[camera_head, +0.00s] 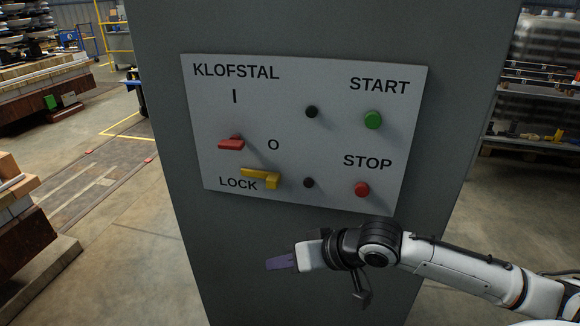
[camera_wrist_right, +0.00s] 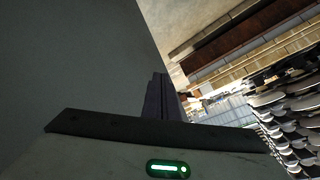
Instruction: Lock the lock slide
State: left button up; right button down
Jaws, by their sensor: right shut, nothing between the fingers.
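The yellow lock slide (camera_head: 263,178) is on the white control panel (camera_head: 330,75), just above and right of the word LOCK. It is a flat bar with a thicker block at its right end. A red switch handle (camera_head: 231,143) sits above and left of it. My right gripper (camera_head: 280,262) is below the panel and below the lock slide, apart from both, with its fingers pointing left. Its fingers (camera_wrist_right: 157,97) are shut together and empty in the wrist view. The lock slide is not visible in the wrist view. My left gripper is in neither view.
The panel also has a green START button (camera_head: 373,120), a red STOP button (camera_head: 362,189) and two black knobs (camera_head: 311,112). It is mounted on a grey cabinet (camera_head: 160,60). Stacked boards (camera_head: 40,225) stand at left. The floor beside the cabinet is open.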

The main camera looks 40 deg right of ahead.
aim_at(290, 180)
jog(key=s+d+r+m+h+p, duration=0.1)
jog(key=s+d+r+m, duration=0.1)
jog(key=r, duration=0.6)
jog(key=s+d+r+m+g+h+p, duration=0.1)
jog(key=s+d+r+m, duration=0.1)
jog(key=r, duration=0.6)
jog(key=s+d+r+m+h+p, duration=0.1)
jog(key=s+d+r+m+h, duration=0.1)
jog(key=r, duration=0.7)
jog(key=shift+d+g, duration=0.3)
jog(key=shift+d, duration=0.45)
jog(key=x, duration=1)
jog(key=shift+s+b, duration=0.1)
jog(key=shift+b, duration=0.3)
jog(key=shift+w+a+r, duration=0.1)
jog(key=shift+w+a, duration=0.8)
jog(key=shift+w, duration=0.2)
jog(key=shift+w+a, duration=0.45)
jog(key=shift+w, duration=0.05)
